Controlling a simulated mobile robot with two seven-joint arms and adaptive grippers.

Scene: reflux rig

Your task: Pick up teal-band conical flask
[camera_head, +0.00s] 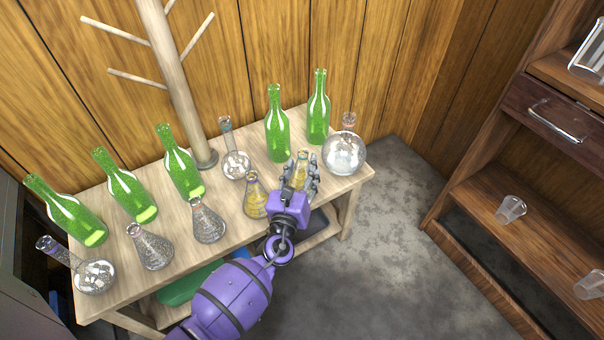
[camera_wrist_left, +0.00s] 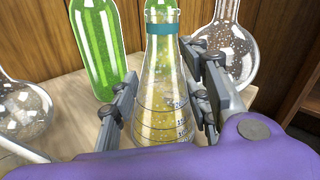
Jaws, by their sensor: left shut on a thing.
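The teal-band conical flask (camera_wrist_left: 160,95) stands upright between the fingers of my left gripper (camera_wrist_left: 162,105) in the left wrist view. It has a teal band at its neck, volume marks and yellow contents. In the head view the flask (camera_head: 303,166) is partly hidden by my left gripper (camera_head: 299,178), near the right end of the table. My left gripper is shut on it. I cannot tell whether its base touches the table. My right gripper is in neither view.
The wooden table (camera_head: 137,285) holds several green bottles (camera_head: 278,130), a large round flask (camera_head: 344,153), a small round flask (camera_head: 236,164), another yellow conical flask (camera_head: 254,197) and clear conical flasks (camera_head: 208,222). A wooden stand (camera_head: 172,80) rises behind. A shelf unit (camera_head: 480,200) is at right.

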